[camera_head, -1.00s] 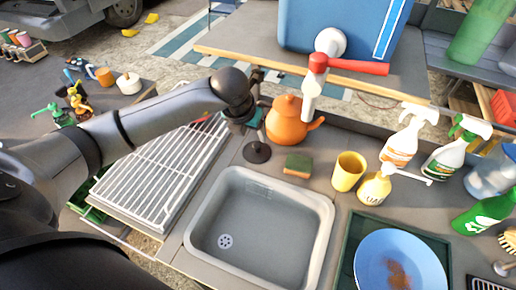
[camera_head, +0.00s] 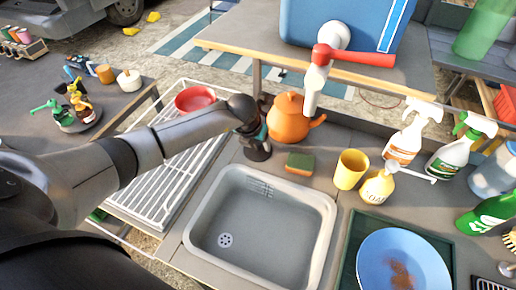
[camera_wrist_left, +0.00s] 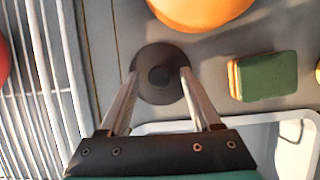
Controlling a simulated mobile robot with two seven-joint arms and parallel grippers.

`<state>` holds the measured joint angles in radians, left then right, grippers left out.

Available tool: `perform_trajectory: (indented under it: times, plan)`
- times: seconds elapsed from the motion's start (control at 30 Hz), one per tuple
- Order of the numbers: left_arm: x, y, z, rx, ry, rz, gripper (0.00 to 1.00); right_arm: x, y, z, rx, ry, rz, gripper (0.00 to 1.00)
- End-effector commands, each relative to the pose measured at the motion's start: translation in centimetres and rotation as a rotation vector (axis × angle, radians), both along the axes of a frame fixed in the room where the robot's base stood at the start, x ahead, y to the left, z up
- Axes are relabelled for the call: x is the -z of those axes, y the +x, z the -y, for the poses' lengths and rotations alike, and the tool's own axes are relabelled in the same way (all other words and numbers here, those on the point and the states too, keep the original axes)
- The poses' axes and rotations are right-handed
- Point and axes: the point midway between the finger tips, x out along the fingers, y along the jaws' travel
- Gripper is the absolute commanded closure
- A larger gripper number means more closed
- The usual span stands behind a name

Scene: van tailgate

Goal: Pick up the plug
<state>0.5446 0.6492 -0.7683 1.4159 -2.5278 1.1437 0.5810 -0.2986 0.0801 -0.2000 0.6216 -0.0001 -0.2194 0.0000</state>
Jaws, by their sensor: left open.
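The plug (camera_wrist_left: 160,56) is a round black disc with a raised middle, lying on the grey counter behind the sink. My left gripper (camera_wrist_left: 159,73) is open above it, pointing down, with one fingertip on each side of the raised middle, over the disc's edges. I cannot tell whether the fingers touch it. In the head view, my left gripper (camera_head: 257,146) hides most of the plug; only its dark lower rim (camera_head: 258,157) shows. My right gripper is not in view.
An orange kettle (camera_head: 288,124) stands just behind the plug. A green and orange sponge (camera_head: 300,162) lies to its right, beside a yellow cup (camera_head: 350,170). The empty sink (camera_head: 262,218) is in front, the wire rack (camera_head: 165,185) with a red bowl (camera_head: 195,98) at left.

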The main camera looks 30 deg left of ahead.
Motion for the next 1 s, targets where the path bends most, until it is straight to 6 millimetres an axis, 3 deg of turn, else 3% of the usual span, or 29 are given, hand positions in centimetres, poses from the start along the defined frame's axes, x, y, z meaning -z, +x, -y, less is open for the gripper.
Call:
perform_trajectory:
  times: [0.33,0.9,1.0]
  plan:
    - [0.52,0.25,-0.01,0.001,0.000,0.001,0.36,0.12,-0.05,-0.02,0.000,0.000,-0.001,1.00]
    - [0.50,0.22,-0.02,0.000,0.000,0.001,0.99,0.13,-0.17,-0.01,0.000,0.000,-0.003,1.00]
    - [0.50,0.22,-0.02,0.000,0.000,0.001,1.00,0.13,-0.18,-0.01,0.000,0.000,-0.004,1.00]
